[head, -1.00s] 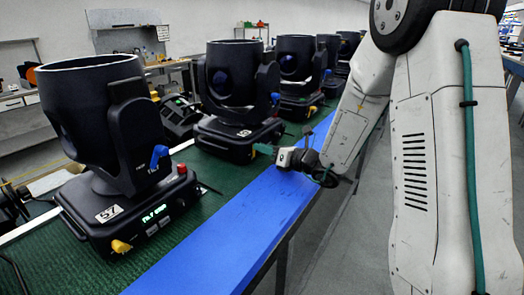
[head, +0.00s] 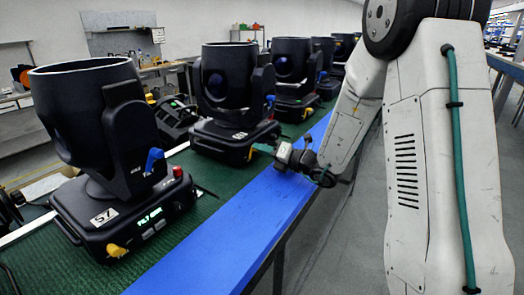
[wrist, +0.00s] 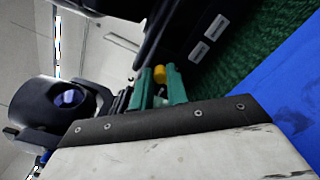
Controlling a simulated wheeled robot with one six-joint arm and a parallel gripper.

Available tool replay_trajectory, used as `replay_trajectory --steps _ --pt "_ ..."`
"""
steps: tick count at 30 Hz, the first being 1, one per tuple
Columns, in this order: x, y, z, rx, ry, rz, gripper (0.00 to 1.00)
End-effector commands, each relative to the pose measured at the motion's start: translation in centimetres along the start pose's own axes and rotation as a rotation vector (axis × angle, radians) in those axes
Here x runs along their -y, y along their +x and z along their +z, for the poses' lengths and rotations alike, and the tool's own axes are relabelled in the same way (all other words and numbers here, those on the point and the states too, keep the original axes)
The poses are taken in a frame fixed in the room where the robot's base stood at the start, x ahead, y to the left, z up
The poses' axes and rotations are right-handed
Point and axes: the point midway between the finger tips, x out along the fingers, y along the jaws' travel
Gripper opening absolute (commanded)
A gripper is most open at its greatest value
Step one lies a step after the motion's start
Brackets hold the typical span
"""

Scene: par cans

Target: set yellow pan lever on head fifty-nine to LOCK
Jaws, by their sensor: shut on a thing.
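The second moving head (head: 225,140) stands on the green mat. Its white number label (head: 240,135) is too small to read surely. My gripper (head: 264,148) is at the right front corner of its base, low over the blue strip. In the wrist view, the green fingers (wrist: 160,88) stand on either side of a yellow lever (wrist: 159,73) and are shut on it. The lever's knob shows between the fingertips; its lock marking cannot be seen.
The nearest head (head: 115,165), labelled 57, has its own yellow lever (head: 117,250) and a blue lever (head: 153,160). More heads stand in a row behind. The blue strip (head: 215,235) along the bench edge is clear.

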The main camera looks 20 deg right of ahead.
Motion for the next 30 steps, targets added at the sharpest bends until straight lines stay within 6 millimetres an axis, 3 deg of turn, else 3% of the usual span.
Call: replay_trajectory --steps 8,9,11,20,30 --pt "0.1 -0.1 -0.2 -0.002 0.002 -0.003 0.0" --pt "0.1 -0.1 -0.2 -0.002 0.002 -0.003 0.27" --pt "0.1 -0.1 -0.1 -0.002 0.002 -0.003 0.37" --pt "0.0 -0.2 -0.1 -0.001 0.0 -0.002 0.37" --pt "0.1 -5.4 -0.1 0.001 0.001 -0.004 0.37"
